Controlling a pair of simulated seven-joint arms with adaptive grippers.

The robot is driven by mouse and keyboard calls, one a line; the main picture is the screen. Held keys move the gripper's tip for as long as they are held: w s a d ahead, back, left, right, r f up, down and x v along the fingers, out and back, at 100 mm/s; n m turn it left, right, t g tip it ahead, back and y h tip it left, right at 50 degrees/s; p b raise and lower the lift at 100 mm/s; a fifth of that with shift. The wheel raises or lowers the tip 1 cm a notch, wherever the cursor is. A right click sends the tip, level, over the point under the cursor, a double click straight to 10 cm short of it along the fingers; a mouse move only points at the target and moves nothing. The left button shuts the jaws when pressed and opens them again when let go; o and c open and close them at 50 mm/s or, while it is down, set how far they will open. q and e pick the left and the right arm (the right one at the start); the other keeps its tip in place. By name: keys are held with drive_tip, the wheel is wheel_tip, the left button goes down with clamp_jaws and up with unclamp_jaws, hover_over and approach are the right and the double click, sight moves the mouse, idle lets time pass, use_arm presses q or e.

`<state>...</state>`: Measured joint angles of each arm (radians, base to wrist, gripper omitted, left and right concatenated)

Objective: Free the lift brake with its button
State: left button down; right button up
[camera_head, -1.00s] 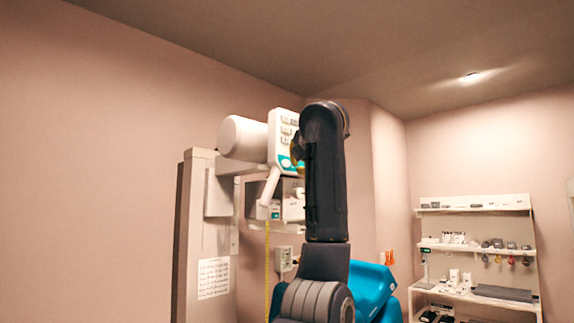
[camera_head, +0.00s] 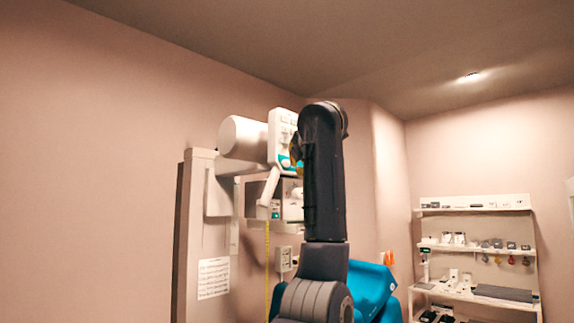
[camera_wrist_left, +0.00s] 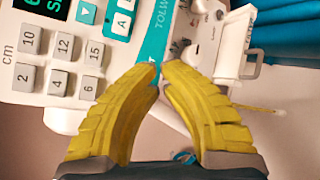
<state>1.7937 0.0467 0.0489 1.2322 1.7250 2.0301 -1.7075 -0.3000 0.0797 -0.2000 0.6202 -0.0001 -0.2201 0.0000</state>
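The white control panel (camera_head: 280,135) of the lift unit stands left of my dark left arm in the head view. In the left wrist view the panel (camera_wrist_left: 45,100) shows grey number keys, a teal strip and a green display. Which control is the brake button cannot be told. My left gripper (camera_wrist_left: 161,68) has yellow fingers with tips almost together and nothing seen between them. The tips lie over the teal strip near the panel's lower edge; contact cannot be told. In the head view the gripper (camera_head: 296,150) is mostly hidden behind my arm. My right gripper is not in view.
A white cylinder (camera_head: 242,137) joins the panel to a tall grey column (camera_head: 200,235). A white handle (camera_head: 269,187) hangs below the panel. A blue chair (camera_head: 370,288) stands behind my arm. Shelves (camera_head: 475,247) with small items are at the right.

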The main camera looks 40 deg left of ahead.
use_arm(q)
drive_tip(key=shift+w+a, duration=0.15)
drive_tip(key=shift+a, duration=0.65)
idle(1.6)
drive_tip(key=shift+d, duration=0.8)
drive_tip(key=shift+s+d, duration=0.2)
drive_tip(key=shift+d, duration=0.65)
drive_tip(key=shift+s+d, duration=0.2)
drive_tip(key=shift+d, duration=0.6)
drive_tip(key=shift+s+d, duration=0.2)
drive_tip(key=shift+d, duration=0.65)
